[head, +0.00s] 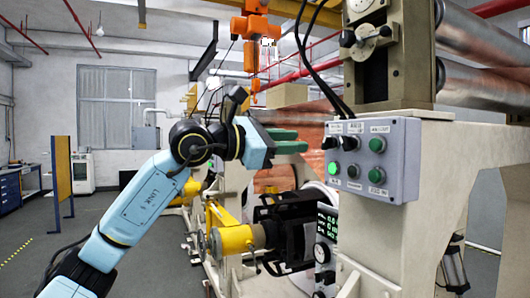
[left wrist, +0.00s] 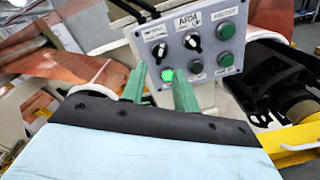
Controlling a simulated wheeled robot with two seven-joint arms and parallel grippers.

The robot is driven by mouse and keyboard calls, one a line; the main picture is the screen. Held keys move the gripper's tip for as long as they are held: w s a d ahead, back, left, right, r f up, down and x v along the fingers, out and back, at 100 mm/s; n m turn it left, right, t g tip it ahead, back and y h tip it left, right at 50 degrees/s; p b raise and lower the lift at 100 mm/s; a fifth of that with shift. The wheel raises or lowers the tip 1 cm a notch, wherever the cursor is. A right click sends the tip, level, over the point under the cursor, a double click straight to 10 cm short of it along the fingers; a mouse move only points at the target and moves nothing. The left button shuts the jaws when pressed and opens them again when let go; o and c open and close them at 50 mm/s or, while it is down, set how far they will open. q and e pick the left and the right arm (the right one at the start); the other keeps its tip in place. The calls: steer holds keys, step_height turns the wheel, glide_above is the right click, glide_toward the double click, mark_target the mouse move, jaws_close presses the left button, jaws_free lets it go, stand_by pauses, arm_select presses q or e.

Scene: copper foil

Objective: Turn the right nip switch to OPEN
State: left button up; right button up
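A grey control box (head: 400,160) is fixed to the machine frame at the right of the head view; it also fills the upper middle of the left wrist view (left wrist: 222,75). Its upper row has two black selector switches. The right one (head: 350,143) also shows in the left wrist view (left wrist: 192,42), beside the left one (left wrist: 160,50). Their labels are too small to read. My left gripper (head: 288,141) has green fingers pointing at the box, in front of and left of it. The fingers (left wrist: 160,90) are apart with nothing between them, short of the switches. My right gripper is not seen.
Green buttons (head: 377,145) sit right of the switches, and a lit green button (head: 333,168) sits below them. Black cables (head: 322,75) hang above the box. A yellow roller end (head: 235,240) and black motor are below my left gripper. Open floor lies left.

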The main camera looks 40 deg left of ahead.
arm_select(q)
steer(key=b+v, duration=0.2)
steer(key=v, duration=0.4)
steer(key=shift+s+b, duration=0.2)
steer(key=shift+b, duration=0.1)
